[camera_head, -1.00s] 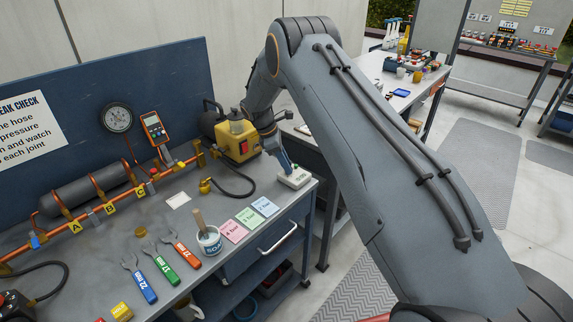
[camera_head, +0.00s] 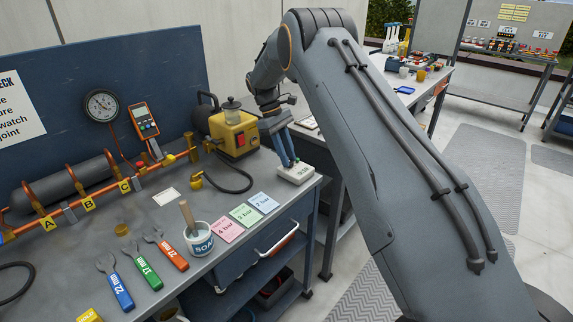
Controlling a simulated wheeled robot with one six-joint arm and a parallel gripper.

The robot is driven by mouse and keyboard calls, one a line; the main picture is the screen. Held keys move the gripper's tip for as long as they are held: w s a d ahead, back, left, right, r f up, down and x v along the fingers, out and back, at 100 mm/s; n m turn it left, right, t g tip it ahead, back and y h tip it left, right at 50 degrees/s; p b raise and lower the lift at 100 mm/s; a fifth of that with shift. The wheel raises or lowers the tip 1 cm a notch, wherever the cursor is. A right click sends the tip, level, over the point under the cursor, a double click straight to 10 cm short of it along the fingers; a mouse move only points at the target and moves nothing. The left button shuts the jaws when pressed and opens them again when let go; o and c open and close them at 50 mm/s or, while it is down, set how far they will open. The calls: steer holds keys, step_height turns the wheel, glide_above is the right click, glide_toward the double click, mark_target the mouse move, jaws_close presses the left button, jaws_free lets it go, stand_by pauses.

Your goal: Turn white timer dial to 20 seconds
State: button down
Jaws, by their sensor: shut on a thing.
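The white timer (camera_head: 297,173) is a small white box near the right front corner of the workbench. Small print shows on its front face, too small to read with certainty. My gripper (camera_head: 290,162) reaches down to the top of the timer with its blue-grey fingers. It is shut on the dial, which the fingers hide, so its pointer cannot be read.
A yellow pump (camera_head: 234,134) with a black hose stands left of the timer. Pink, green and blue cards (camera_head: 263,203) and a soap pot (camera_head: 199,240) lie along the bench (camera_head: 172,210). A copper pipe rig with a gauge (camera_head: 102,105) runs along the back left.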

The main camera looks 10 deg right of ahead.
steer(key=m+b, duration=0.1)
steer(key=m, duration=0.1)
steer(key=m+y+b, duration=0.1)
steer(key=b, duration=0.1)
steer(key=shift+w+d+m+g, duration=0.2)
steer(key=shift+m+g, duration=0.1)
steer(key=shift+m, duration=0.1)
steer(key=shift+d+m+y+b, duration=0.1)
steer(key=shift+m+y+b, duration=0.75)
steer(key=shift+m, duration=1.15)
steer(key=shift+r, duration=0.1)
steer(key=c, duration=1.5)
jaws_free()
steer(key=b+v, duration=0.2)
steer(key=v, duration=0.5)
steer(key=shift+w+r, duration=0.25)
steer(key=shift+w, duration=0.05)
